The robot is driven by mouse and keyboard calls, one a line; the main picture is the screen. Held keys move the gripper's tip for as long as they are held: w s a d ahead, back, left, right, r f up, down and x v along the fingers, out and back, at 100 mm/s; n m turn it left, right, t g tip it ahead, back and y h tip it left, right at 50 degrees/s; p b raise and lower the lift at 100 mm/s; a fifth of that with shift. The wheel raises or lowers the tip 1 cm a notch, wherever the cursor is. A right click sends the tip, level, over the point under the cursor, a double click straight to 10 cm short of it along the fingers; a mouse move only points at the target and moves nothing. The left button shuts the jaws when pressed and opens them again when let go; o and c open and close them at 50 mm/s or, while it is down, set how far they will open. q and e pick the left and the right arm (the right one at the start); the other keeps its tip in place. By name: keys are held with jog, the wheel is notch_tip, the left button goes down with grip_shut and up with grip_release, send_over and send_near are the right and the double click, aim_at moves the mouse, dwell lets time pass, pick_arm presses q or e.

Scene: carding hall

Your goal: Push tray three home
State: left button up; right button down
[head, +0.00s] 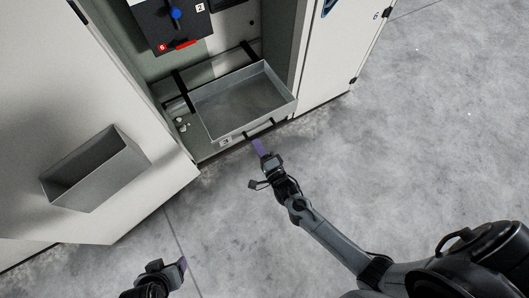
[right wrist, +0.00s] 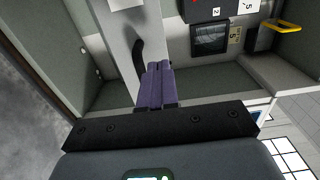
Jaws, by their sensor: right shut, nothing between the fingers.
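Tray three (head: 284,82) is an open, empty grey metal tray low in the open cabinet, with a "3" label (head: 225,141) and a black bar handle (head: 259,128) on its front. Its front stands out near the cabinet's front edge. My right gripper (head: 258,146) has its purple fingers together just in front of the tray, close to the handle. In the right wrist view the shut fingers (right wrist: 158,84) point at the tray front (right wrist: 117,35), beside the dark handle (right wrist: 138,52); contact cannot be told. My left gripper (head: 182,264) is at the bottom left, away from the tray.
An open cabinet door (head: 60,105) on the left carries a grey bin (head: 75,190). Small white bits (head: 182,125) lie left of the tray. A dark panel (head: 158,25) with a blue knob is above. The right-hand floor (head: 430,130) is clear.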

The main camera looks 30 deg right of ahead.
aim_at(245, 126)
jog(key=w+b, duration=0.2)
jog(key=w, duration=0.2)
jog(key=shift+w+f, duration=0.1)
jog(key=shift+w, duration=0.15)
jog(key=shift+w+b, duration=0.3)
jog(key=shift+w, duration=0.75)
